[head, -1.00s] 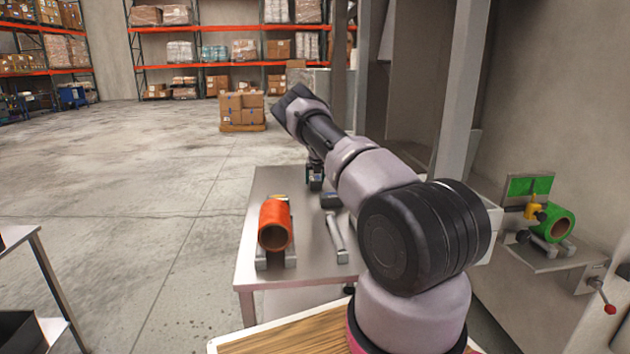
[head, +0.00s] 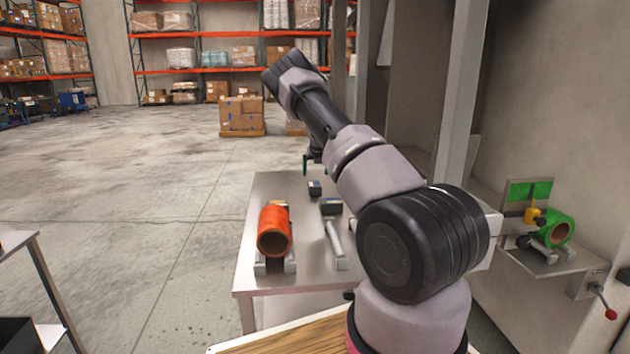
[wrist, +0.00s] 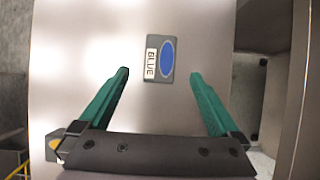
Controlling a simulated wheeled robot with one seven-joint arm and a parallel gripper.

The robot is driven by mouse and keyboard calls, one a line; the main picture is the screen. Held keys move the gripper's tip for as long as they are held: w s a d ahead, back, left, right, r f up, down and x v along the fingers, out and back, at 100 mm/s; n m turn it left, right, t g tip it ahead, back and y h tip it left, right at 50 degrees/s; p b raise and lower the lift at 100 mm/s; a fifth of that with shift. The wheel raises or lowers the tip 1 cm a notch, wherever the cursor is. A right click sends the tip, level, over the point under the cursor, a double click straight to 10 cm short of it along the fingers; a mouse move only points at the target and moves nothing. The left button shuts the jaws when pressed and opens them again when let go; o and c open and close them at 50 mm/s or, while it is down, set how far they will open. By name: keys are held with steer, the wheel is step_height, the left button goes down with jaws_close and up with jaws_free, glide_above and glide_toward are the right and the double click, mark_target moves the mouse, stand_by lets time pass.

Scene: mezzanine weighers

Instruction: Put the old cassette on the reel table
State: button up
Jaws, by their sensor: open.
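A small dark block (head: 316,188), which looks like a cassette, rests on the far part of a metal table (head: 245,268). In the wrist view the block (wrist: 166,58) shows a white label reading "BLUE" and a blue oval. My gripper (wrist: 160,73) is open and empty, its teal fingers on either side of the block's near end with clear gaps. In the head view my gripper (head: 312,163) is above and beyond the block, partly hidden by my arm. Which piece is the old cassette, and whether this table is the reel table, I cannot tell for sure.
An orange roll (head: 274,230) lies in a holder on the table, left of a metal bar with a second dark block (head: 331,206). A green roll (head: 558,231) sits on a wall shelf at right. A grey post (head: 462,95) stands near my arm.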

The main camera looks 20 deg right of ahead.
steer(key=s+a+r+n+y, duration=0.2)
steer(key=s+a+r+n, duration=0.35)
steer(key=s+r, duration=0.4)
steer(key=s+a+r+n+y, duration=0.1)
steer(key=s+a+r+n, duration=0.3)
steer(key=s+r+n, duration=0.5)
steer(key=s+a+r+n+y, duration=0.2)
steer(key=s+a+r, duration=0.4)
steer(key=r, duration=0.6)
steer(key=s+a+n, duration=0.4)
steer(key=s+n, duration=0.5)
steer(key=s, duration=0.6)
steer(key=s+a+r+n+t+h, duration=0.1)
steer(key=s+a+n, duration=0.2)
steer(key=s+n, duration=0.6)
steer(key=s, duration=0.5)
steer(key=shift+s+a+r+n, duration=0.25)
steer(key=shift+s+a+n, duration=0.1)
steer(key=shift+s, duration=0.05)
